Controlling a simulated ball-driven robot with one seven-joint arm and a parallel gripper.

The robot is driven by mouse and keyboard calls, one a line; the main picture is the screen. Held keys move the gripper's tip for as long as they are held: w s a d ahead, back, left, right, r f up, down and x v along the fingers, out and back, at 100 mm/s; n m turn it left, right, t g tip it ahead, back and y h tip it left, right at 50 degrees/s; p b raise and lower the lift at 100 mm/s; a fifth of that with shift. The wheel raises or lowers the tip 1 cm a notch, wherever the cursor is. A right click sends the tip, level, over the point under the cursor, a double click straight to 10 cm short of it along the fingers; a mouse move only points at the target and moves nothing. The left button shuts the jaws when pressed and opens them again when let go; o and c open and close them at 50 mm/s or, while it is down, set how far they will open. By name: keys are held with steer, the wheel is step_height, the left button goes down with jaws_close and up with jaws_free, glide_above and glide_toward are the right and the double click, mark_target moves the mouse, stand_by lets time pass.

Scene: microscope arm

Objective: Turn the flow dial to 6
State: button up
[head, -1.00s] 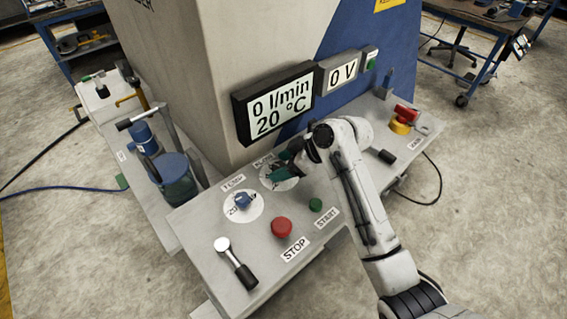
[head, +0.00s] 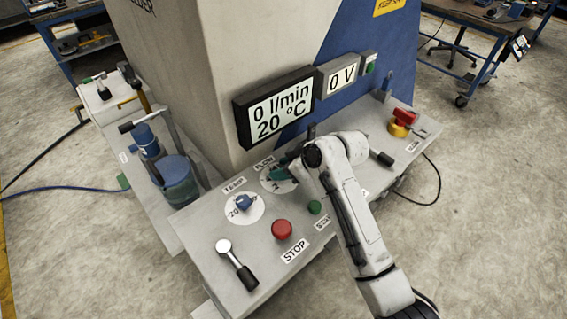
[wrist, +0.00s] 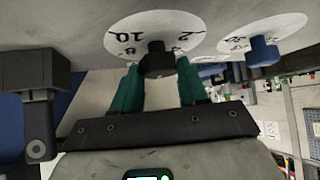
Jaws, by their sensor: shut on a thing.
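The flow dial is a white disc (head: 268,184) with a black knob; it also shows at the top of the wrist view (wrist: 140,25). My gripper (head: 287,172) is at this dial. In the wrist view, its green fingers (wrist: 158,64) stand on either side of the black knob (wrist: 156,48) and are shut on it. A 10 shows at the left of the disc and a 2 at the right. The pointer mark is not clear. In the head view my gripper hides the knob and part of the disc. The display (head: 275,107) reads 0 l/min and 20 °C.
The blue temp knob (head: 243,202) sits just left of the flow dial. A red stop button (head: 282,229) and a green start button (head: 314,207) are in front. A lever (head: 238,264) stands at front left. A red-and-yellow switch (head: 402,121) is at right.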

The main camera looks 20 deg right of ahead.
steer(key=shift+m, duration=0.4)
steer(key=o, duration=1.1)
steer(key=v, duration=0.5)
steer(key=b+v, duration=0.1)
steer(key=v, duration=0.4)
steer(key=shift+s+r, duration=0.3)
steer(key=shift+s, duration=0.05)
